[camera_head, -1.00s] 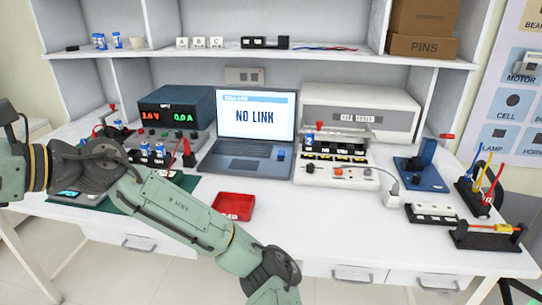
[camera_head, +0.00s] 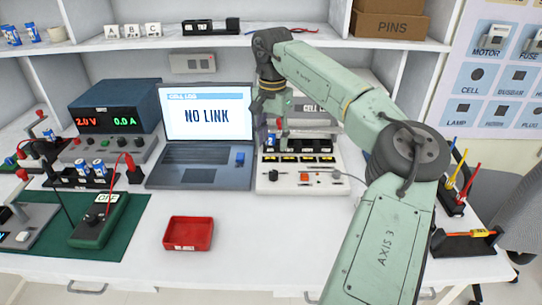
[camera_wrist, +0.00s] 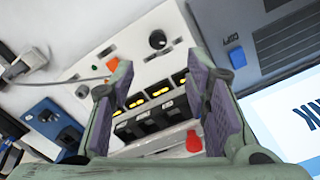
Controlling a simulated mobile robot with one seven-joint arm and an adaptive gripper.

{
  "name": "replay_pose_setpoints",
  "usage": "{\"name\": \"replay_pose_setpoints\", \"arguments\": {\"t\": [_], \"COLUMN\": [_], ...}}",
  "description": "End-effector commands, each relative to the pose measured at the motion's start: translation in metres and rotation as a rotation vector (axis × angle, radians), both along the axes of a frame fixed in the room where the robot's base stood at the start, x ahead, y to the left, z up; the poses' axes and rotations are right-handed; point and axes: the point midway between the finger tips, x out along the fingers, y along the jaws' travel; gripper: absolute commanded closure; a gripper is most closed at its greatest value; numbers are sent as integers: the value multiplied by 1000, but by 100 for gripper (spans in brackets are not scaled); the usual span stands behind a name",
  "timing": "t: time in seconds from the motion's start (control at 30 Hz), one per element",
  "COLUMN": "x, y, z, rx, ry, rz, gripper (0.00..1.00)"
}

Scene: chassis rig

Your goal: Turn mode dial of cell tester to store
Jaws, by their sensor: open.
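The white unit to the right of the laptop, apparently the cell tester (camera_head: 300,186), has a row of dark slots with yellow displays. Its round black dial (camera_head: 273,175) sits at the front left. In the wrist view the dial (camera_wrist: 157,40) shows beyond my fingertips, apart from them. Its pointer setting and labels are too small to read. My gripper (camera_wrist: 160,72) is open and empty over the tester. In the head view my gripper (camera_head: 268,135) hangs above the tester's left rear part.
The laptop (camera_head: 205,150) reads NO LINK and stands close left of the tester. An orange button (camera_wrist: 113,64) and a red knob (camera_wrist: 194,141) are near my fingers. A red tray (camera_head: 189,232) lies in front, with clear tabletop (camera_head: 260,250) beside it.

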Motion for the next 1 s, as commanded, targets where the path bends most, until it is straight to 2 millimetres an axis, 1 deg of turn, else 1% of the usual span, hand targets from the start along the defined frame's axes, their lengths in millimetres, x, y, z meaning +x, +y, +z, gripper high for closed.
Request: {"name": "replay_pose_setpoints", "arguments": {"t": [0.07, 0.17, 0.5, 0.6, 0.8, 1.0], "x": [0, 0, -1, -1, -1, -1], "y": [-4, -4, -3, -3, -3, -3], "z": [-3, -13, -75, -90, -106, -108], "rx": [-6, -6, -2, -2, -3, -3], "ry": [2, 4, 4, 4, 2, 1], "rz": [-2, -1, -1, -1, -1, -1], "gripper": [57, 57, 57, 57, 57, 57]}}
